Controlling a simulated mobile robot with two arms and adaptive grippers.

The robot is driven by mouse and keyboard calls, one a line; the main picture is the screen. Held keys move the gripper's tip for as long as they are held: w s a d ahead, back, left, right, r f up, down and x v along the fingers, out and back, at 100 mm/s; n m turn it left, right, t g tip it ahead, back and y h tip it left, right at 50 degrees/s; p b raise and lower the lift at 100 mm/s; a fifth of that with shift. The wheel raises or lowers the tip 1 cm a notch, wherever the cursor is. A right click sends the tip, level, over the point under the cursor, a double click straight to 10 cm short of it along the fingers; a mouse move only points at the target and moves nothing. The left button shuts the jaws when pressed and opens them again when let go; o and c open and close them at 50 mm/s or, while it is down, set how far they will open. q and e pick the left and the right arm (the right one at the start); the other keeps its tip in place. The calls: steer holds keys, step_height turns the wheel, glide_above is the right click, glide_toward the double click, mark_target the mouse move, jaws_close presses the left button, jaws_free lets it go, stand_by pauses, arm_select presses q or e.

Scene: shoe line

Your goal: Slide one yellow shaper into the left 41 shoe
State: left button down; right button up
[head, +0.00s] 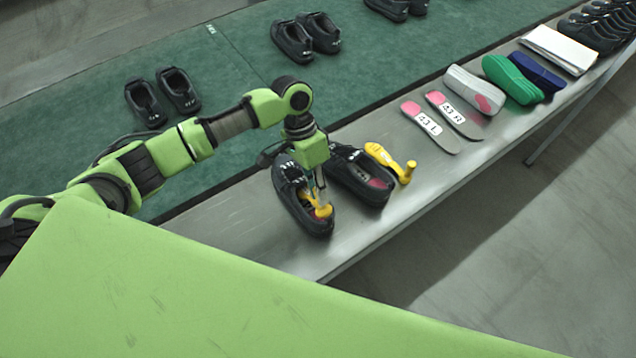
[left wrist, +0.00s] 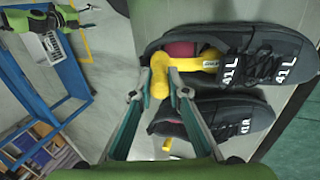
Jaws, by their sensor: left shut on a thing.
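The black left 41 shoe (head: 290,187) stands on the metal table; its "41 L" label shows in the left wrist view (left wrist: 262,62). My left gripper (left wrist: 161,78) is shut on a yellow shaper (left wrist: 198,62) by its knobbed end. The shaper's long part lies in the shoe's opening, pointing at the toe; its front tip is hidden. The head view also shows the shaper (head: 323,211) at the heel end. The "41 R" shoe (left wrist: 222,122) stands alongside. A second yellow shaper (head: 385,157) lies beyond it on the table. My right gripper is not in view.
Two pink-and-grey insoles (head: 430,128) lie farther along the table. Beyond are white, green (head: 512,80) and blue items, a white stack (head: 560,50) and several dark shoes. A green belt (head: 235,65) behind carries shoe pairs.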

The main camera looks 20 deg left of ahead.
arm_select(q)
steer(key=shift+s+d+f+y, duration=0.15)
steer(key=shift+d+f+y, duration=0.05)
steer(key=shift+y, duration=0.1)
steer(key=shift+s+d+f+t+y+p, duration=0.15)
steer(key=shift+f+t+y+p, duration=0.2)
steer(key=shift+f, duration=0.25)
steer(key=shift+d+f+t+y+p, duration=0.1)
steer(key=shift+f+t+y+p, duration=0.2)
steer(key=shift+f, duration=0.3)
steer(key=shift+s+d+f+t+y, duration=0.15)
steer(key=shift+f+t+y, duration=0.25)
steer(key=shift+f, duration=0.55)
steer(key=c, duration=1.9)
jaws_free()
